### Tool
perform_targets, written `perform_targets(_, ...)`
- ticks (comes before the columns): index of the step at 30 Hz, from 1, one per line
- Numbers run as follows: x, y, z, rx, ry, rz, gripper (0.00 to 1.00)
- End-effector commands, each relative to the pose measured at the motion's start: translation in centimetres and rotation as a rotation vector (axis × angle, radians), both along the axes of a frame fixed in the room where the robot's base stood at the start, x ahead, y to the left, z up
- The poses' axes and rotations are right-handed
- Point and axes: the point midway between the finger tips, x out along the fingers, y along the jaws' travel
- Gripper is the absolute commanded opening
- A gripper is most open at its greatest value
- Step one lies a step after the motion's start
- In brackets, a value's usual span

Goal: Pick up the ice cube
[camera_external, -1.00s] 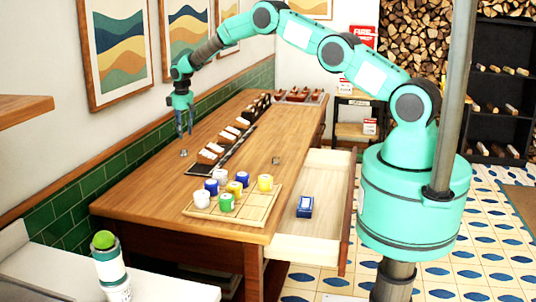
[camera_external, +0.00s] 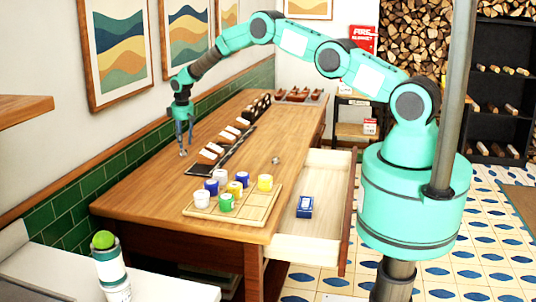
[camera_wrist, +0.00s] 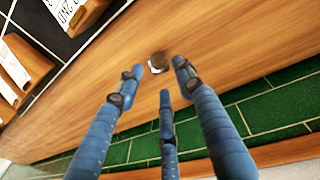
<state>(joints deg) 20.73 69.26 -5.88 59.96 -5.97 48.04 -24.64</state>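A small, clear-looking cube (camera_wrist: 158,62), apparently the ice cube, sits on the wooden counter near the tiled wall. In the external view it is a tiny pale spot (camera_external: 183,153) right below my gripper (camera_external: 185,143). My gripper points down, its fingers apart. In the wrist view, the gripper fingers (camera_wrist: 158,82) are spread with nothing between them, and the cube lies just beyond their tips. A similar small greyish piece (camera_external: 276,160) sits mid-counter; I cannot tell what it is.
The counter (camera_external: 225,163) holds a wooden board (camera_external: 258,208) with several coloured cups and a dark strip (camera_external: 233,160) with pale cards. A drawer (camera_external: 322,190) stands open at right, with a blue box (camera_external: 305,206) inside. Green wall tiles (camera_external: 110,168) run close to my gripper.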

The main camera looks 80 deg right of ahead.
Motion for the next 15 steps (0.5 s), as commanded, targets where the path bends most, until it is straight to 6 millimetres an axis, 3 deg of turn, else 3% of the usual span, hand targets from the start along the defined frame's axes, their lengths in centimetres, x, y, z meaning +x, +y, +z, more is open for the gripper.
perform_targets(15,0.4,-0.6,-4.0,0.000,0.001,0.000,0.37)
